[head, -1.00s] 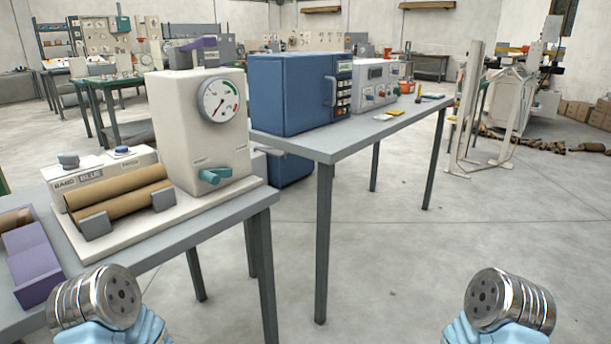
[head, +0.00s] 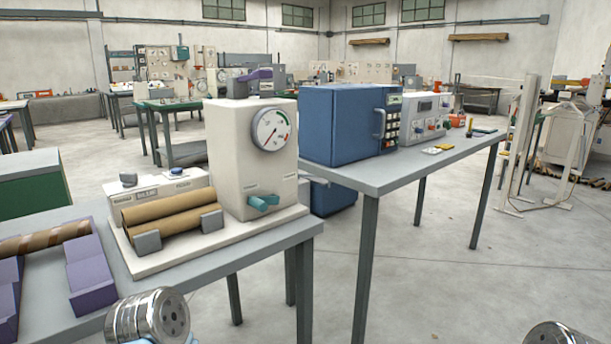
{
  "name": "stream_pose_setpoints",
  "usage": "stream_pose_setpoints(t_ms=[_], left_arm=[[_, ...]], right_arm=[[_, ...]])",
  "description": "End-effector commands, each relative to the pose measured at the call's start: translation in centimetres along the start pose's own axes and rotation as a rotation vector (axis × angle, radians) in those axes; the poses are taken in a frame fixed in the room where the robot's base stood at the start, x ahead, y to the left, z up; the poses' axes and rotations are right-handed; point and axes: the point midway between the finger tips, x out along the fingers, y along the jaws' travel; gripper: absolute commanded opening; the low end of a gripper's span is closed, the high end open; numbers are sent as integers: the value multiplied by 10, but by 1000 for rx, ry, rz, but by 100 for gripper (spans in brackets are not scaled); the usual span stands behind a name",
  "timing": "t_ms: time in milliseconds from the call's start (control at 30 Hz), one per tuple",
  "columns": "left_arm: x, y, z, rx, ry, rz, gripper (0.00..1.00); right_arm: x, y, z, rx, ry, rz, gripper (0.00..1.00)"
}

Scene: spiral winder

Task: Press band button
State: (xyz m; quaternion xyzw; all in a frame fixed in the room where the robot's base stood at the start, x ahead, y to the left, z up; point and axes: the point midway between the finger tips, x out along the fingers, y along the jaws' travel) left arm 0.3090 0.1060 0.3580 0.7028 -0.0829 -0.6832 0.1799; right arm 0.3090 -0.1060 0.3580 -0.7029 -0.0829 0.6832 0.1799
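The spiral winder stands on a grey table in the head view. Its upright cream housing (head: 252,172) carries a round dial (head: 271,129), a teal handle (head: 263,202) and a purple lever on top. Two brown rollers (head: 170,210) lie in front of a low white box. On that box sit a grey button (head: 128,179) at left and a blue button (head: 177,172) at right. Small labels are below them, too small to read surely now; earlier they look like BAND and BLUE. Silver parts of my two arms show at the bottom, apart from the winder. No gripper fingers show.
Purple cradles (head: 91,268) holding a brown tube (head: 42,239) stand left of the winder. A second grey table (head: 405,170) at right holds a blue cabinet (head: 338,122) and a white control box. Open floor lies at the lower right.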

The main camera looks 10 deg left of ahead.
Motion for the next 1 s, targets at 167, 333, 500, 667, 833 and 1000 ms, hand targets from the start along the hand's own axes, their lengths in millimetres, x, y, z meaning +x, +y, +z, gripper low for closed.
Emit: stream_pose_setpoints(t_ms=[167,333,500,667,833,1000], left_arm=[[0,0,0,0,0,0,12],[0,0,0,0,0,0,0],[0,0,0,0,0,0,0],[0,0,0,0,0,0,0],[0,0,0,0,0,0,0],[0,0,0,0,0,0,0]], right_arm=[[0,0,0,0,0,0,43],[0,0,0,0,0,0,43],[0,0,0,0,0,0,43],[0,0,0,0,0,0,43],[0,0,0,0,0,0,43],[0,0,0,0,0,0,43]])
